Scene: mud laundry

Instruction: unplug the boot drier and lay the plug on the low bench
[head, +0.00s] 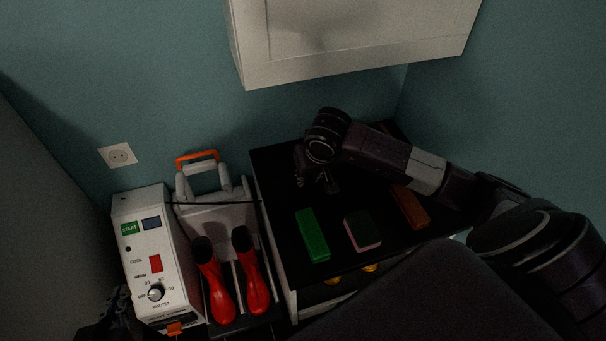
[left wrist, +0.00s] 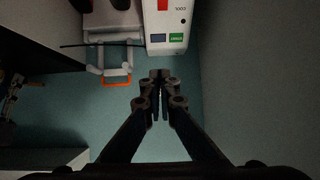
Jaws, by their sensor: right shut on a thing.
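The boot drier (head: 150,260) is a white box with a dial, buttons and a rack holding red boots. The wall socket (head: 118,156) has nothing in it. A black cord (head: 215,203) runs from the drier toward the low bench (head: 275,180), a black-topped unit. My right gripper (head: 316,184) is low over the bench's back left part, shut on what seems to be the plug; the plug is too dark to make out. My left gripper (head: 115,318) is at the bottom left beside the drier; in the left wrist view (left wrist: 160,76) its fingertips meet with nothing between them.
On the bench are a green block (head: 312,235), a dark-and-pink sponge-like block (head: 362,230) and a brown block (head: 410,206). A white cabinet (head: 350,45) hangs above. Red boots (head: 250,270) stand between drier and bench. An orange handle (head: 197,159) rises behind them.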

